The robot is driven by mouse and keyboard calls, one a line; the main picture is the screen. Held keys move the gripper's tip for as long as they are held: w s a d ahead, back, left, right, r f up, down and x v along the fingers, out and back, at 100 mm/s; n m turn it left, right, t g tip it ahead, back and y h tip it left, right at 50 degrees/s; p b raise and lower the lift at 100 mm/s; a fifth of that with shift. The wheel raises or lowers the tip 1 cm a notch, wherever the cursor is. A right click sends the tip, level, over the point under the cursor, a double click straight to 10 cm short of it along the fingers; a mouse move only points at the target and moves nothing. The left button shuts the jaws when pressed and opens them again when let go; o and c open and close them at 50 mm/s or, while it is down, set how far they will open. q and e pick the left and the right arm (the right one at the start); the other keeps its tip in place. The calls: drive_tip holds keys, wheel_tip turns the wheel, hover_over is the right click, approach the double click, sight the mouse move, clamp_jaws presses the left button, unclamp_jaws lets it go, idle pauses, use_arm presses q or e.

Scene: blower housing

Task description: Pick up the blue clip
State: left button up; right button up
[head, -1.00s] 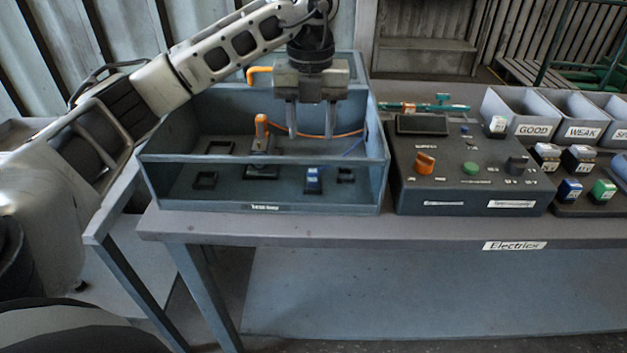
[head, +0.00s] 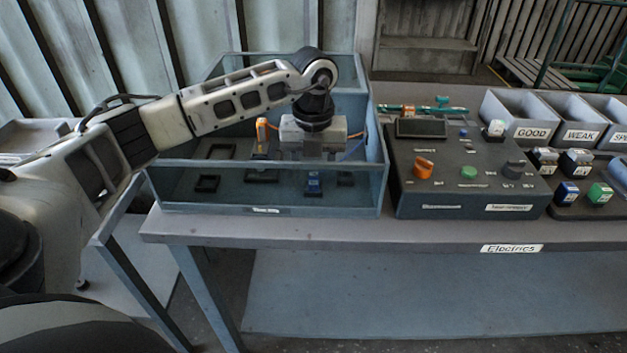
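The blue clip (head: 313,184) stands on the floor of the blue-grey housing box (head: 225,211), seen through its clear front wall. A blue wire runs near it on the right. My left gripper (head: 312,158) is inside the box, pointing down just above the blue clip. Its fingers look spread, with nothing seen between them. Whether the fingertips touch the clip I cannot tell. My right gripper is not in view.
An orange clip (head: 262,132) stands just left of my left gripper. Dark square sockets lie on the box floor. A control box (head: 470,185) with knobs stands close to the right, and labelled bins (head: 533,131) stand beyond it.

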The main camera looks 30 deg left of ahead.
use_arm(q)
drive_tip(key=c, duration=0.8)
